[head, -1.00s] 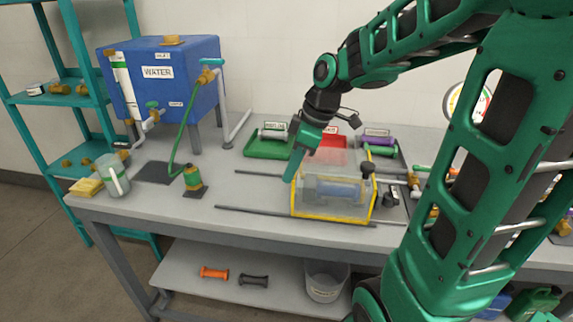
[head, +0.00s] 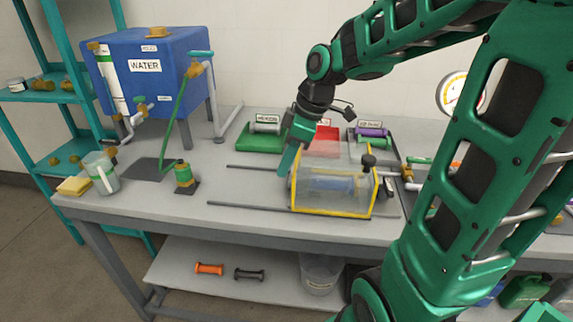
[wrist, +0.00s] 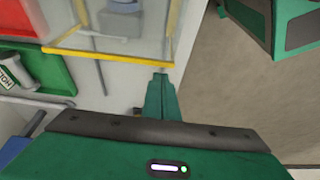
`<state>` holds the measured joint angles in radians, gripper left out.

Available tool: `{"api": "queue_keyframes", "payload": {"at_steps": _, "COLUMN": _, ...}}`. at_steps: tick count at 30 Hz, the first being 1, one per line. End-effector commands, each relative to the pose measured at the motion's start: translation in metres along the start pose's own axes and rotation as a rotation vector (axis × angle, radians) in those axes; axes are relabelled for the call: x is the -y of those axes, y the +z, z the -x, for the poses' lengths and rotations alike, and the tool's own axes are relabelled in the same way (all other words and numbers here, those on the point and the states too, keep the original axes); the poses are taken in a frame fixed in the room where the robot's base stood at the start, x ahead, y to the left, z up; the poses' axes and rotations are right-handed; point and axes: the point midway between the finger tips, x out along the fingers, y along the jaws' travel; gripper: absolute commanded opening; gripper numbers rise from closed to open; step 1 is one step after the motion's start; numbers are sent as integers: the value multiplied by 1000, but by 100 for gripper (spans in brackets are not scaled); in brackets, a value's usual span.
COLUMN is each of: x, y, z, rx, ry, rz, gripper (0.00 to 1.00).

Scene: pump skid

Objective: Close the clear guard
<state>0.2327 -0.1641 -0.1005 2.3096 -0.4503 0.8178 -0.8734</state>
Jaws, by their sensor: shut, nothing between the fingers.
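The clear guard (head: 330,202) is a see-through box with yellow edges on the bench, at the middle of the head view. A cylindrical part shows dimly through it. A dark knob (head: 369,161) stands at its right end. The guard also shows at the top of the wrist view (wrist: 110,45). My gripper (head: 283,172) is shut and empty, pointing down just left of the guard's left end. In the wrist view the closed fingers (wrist: 160,95) are close to a yellow-edged corner; I cannot tell whether they touch it.
Two dark rails (head: 262,207) run along the bench left of the guard, with bare bench between them. Green (head: 258,141) and red (head: 326,134) trays stand behind. A blue water tank (head: 152,80), a green-banded fitting (head: 184,175) and a jug (head: 101,172) stand at left.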

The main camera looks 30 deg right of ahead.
Motion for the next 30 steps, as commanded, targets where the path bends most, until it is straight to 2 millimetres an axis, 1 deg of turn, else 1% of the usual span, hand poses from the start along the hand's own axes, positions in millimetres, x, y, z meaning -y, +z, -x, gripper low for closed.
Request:
{"api": "queue_keyframes", "payload": {"at_steps": 3, "x": 4, "y": -22, "z": -8, "rx": -2, "ry": -3, "rz": 13, "gripper": 0}}
{"api": "queue_keyframes", "payload": {"at_steps": 6, "x": 3, "y": -21, "z": 19, "rx": -7, "ry": 4, "rz": 12, "gripper": 0}}
{"api": "queue_keyframes", "payload": {"at_steps": 12, "x": 2, "y": -19, "z": 60, "rx": -7, "ry": 3, "rz": 9, "gripper": 0}}
{"api": "queue_keyframes", "payload": {"at_steps": 15, "x": 2, "y": -18, "z": 75, "rx": -7, "ry": 4, "rz": 9, "gripper": 0}}
{"api": "queue_keyframes", "payload": {"at_steps": 18, "x": 2, "y": -17, "z": 86, "rx": -6, "ry": 2, "rz": 7, "gripper": 0}}
{"api": "queue_keyframes", "payload": {"at_steps": 22, "x": 2, "y": -17, "z": 93, "rx": -5, "ry": 1, "rz": 7, "gripper": 0}}
{"api": "queue_keyframes", "payload": {"at_steps": 27, "x": 2, "y": -17, "z": 95, "rx": -5, "ry": 1, "rz": 5, "gripper": 0}}
{"api": "queue_keyframes", "payload": {"at_steps": 29, "x": 3, "y": -14, "z": 94, "rx": -1, "ry": 2, "rz": -15, "gripper": 0}}
{"api": "queue_keyframes", "payload": {"at_steps": 30, "x": 5, "y": -9, "z": 93, "rx": 4, "ry": 4, "rz": -47, "gripper": 0}}
